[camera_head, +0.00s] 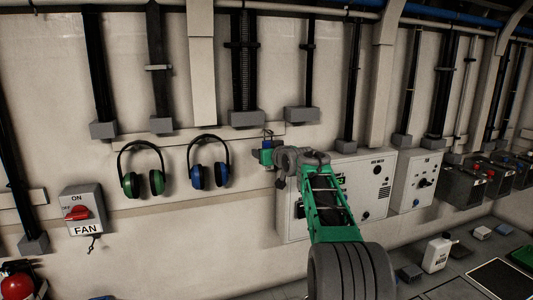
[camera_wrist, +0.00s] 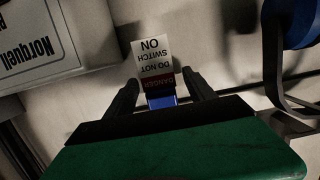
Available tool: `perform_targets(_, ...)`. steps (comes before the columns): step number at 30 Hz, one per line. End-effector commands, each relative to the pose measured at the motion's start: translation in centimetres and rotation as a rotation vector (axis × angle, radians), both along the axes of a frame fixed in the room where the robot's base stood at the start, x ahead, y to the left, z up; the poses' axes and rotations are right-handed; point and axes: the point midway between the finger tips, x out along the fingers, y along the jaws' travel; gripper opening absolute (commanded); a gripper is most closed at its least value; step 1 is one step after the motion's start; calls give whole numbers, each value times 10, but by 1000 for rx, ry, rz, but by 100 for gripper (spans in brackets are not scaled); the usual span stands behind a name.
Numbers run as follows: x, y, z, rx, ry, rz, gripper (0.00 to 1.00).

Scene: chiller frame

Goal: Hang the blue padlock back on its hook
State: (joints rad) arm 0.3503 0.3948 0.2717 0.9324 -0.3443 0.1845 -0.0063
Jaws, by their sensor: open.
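The blue padlock (camera_wrist: 162,102) shows in the wrist view between the two fingers of my gripper (camera_wrist: 161,92). The fingers are open, with a gap on each side of the padlock. A white and red tag (camera_wrist: 155,62) reading "DANGER DO NOT SWITCH ON" appears upside down beside the padlock. In the head view my gripper (camera_head: 267,154) is close to the wall, just under a pale rail (camera_head: 230,132). Small dark parts show above the gripper at the rail, but I cannot make out the hook or the padlock's shackle clearly.
Blue earmuffs (camera_head: 208,172) and green earmuffs (camera_head: 143,180) hang left of the gripper. A grey fan switch box (camera_head: 82,210) with a red knob is farther left. A light grey control cabinet (camera_head: 370,185) stands close right and below. The wall below the earmuffs is clear.

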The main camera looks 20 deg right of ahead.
Motion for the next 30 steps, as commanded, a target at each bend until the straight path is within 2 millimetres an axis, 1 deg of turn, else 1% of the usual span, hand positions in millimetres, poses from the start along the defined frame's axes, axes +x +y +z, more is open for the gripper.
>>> perform_targets(5,-4,0,-1,0,1,0,63)
perform_targets(8,-16,0,0,0,-1,-1,63)
perform_targets(15,-62,0,10,0,-2,-2,63)
perform_targets(18,-73,0,13,0,-1,-1,63)
perform_targets(21,-77,1,15,1,1,0,63)
perform_targets(23,-80,5,13,2,15,2,63)
perform_targets(25,-90,19,2,6,60,5,63)
perform_targets(26,-98,28,-7,10,94,7,63)
perform_targets(29,-143,68,-50,19,250,14,63)
perform_targets(30,-167,84,-71,22,323,16,63)
